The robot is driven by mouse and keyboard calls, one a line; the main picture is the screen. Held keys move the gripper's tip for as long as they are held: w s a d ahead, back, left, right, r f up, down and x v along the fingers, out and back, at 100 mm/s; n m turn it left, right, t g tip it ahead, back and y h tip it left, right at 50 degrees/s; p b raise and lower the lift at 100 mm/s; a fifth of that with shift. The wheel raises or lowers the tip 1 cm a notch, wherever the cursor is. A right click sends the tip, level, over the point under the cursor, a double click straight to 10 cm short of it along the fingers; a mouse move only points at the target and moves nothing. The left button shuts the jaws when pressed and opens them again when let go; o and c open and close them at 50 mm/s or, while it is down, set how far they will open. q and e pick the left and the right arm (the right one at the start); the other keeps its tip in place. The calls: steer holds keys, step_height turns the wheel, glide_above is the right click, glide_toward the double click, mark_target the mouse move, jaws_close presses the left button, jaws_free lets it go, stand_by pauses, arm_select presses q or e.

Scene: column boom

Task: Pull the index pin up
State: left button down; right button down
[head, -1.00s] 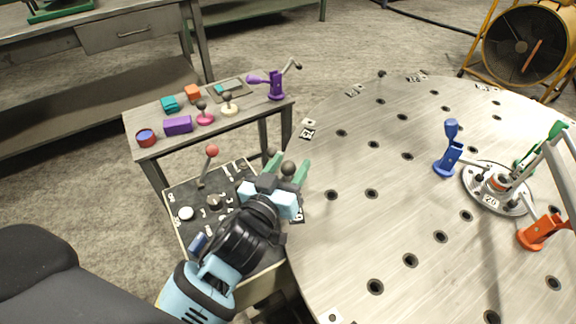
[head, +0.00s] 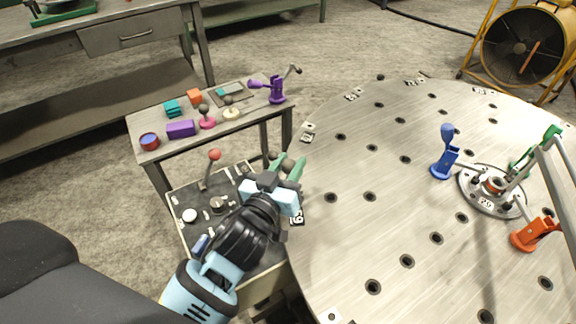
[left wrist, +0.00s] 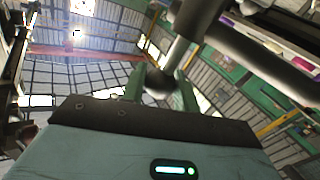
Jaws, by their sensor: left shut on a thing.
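The index pin shows as a dark round knob (left wrist: 160,82) on a grey rod (left wrist: 177,52) in the left wrist view. My left gripper (left wrist: 161,86) has its green fingers on either side of the knob and is shut on it. In the head view my left gripper (head: 285,166) is at the left rim of the big round steel table (head: 340,235), over the edge of the control panel (head: 185,232). There the fingers mostly hide the knob. My right gripper is not in view.
The panel carries a red-knobbed lever (head: 214,155) left of my gripper. A small side table (head: 150,118) with several coloured parts stands behind. Blue (head: 444,160) and orange (head: 530,236) clamps stand on the round table, right of a wide clear area with holes.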

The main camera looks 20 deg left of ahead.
arm_select(q)
steer(key=shift+r+p, duration=0.3)
steer(key=shift+r, duration=0.6)
steer(key=c, duration=1.1)
jaws_free()
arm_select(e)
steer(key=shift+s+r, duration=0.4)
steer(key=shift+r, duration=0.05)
arm_select(q)
steer(key=shift+s, duration=0.1)
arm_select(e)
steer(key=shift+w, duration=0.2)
arm_select(q)
steer(key=shift+s, duration=0.25)
steer(key=s, duration=0.7)
steer(key=shift+a, duration=0.3)
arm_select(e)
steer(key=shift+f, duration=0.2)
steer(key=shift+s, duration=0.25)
